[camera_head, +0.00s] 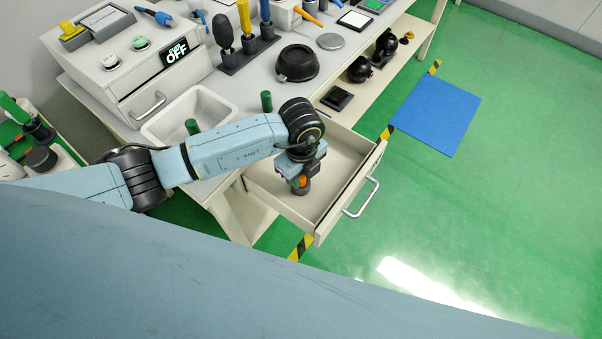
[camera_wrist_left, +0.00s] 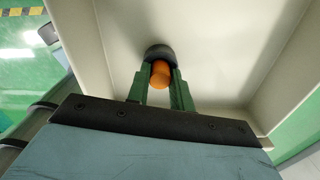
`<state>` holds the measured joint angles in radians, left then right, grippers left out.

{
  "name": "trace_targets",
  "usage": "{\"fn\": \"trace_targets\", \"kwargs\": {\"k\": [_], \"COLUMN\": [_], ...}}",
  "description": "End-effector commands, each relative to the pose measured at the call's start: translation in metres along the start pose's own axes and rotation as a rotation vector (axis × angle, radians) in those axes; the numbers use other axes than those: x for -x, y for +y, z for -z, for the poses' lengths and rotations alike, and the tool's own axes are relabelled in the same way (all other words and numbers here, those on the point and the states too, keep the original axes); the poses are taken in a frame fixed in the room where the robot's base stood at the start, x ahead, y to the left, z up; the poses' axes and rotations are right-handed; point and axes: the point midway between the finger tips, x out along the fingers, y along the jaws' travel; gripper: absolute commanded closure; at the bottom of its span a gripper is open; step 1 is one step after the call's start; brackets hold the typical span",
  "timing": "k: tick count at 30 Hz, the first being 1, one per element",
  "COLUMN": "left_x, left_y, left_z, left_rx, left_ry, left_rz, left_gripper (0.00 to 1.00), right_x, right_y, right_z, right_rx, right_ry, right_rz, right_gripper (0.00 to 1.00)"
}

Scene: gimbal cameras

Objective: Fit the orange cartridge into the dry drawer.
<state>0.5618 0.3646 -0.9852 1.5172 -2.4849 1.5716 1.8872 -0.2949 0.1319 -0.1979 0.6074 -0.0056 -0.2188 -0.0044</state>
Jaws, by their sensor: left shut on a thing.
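The dry drawer (camera_head: 330,201) is pulled out from under the bench, and its light inside floor shows in the left wrist view (camera_wrist_left: 215,60). My left gripper (camera_head: 300,186) is over the drawer, pointing down. In the left wrist view its green fingers (camera_wrist_left: 160,88) are shut on the orange cartridge (camera_wrist_left: 160,73). The cartridge has a dark round end (camera_wrist_left: 159,52) and also shows as a small orange spot in the head view (camera_head: 302,181). I cannot tell whether the cartridge touches the drawer floor. My right gripper is not in view.
A blue mat (camera_head: 436,114) lies on the green floor.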

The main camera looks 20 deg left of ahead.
Motion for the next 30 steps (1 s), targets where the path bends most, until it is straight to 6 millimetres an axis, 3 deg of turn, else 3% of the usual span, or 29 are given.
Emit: {"fn": "trace_targets", "kwargs": {"k": [1,5,17,30], "left_x": [-0.001,0.0,0.009,0.097], "left_y": [0.0,0.0,0.0,-0.001], "left_z": [0.0,0.0,0.0,0.0], "left_rx": [0.0,0.0,0.0,-0.001], "left_ry": [0.0,0.0,-0.001,-0.001], "left_rz": [0.0,0.0,0.001,0.003], "left_gripper": [0.74,0.57,0.56,0.56], "right_x": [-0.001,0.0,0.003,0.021], "right_y": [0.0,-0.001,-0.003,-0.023], "right_z": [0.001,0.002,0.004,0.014], "right_rx": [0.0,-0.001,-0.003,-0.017], "right_ry": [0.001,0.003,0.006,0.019], "right_rz": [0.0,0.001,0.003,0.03], "right_gripper": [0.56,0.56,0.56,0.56]}}
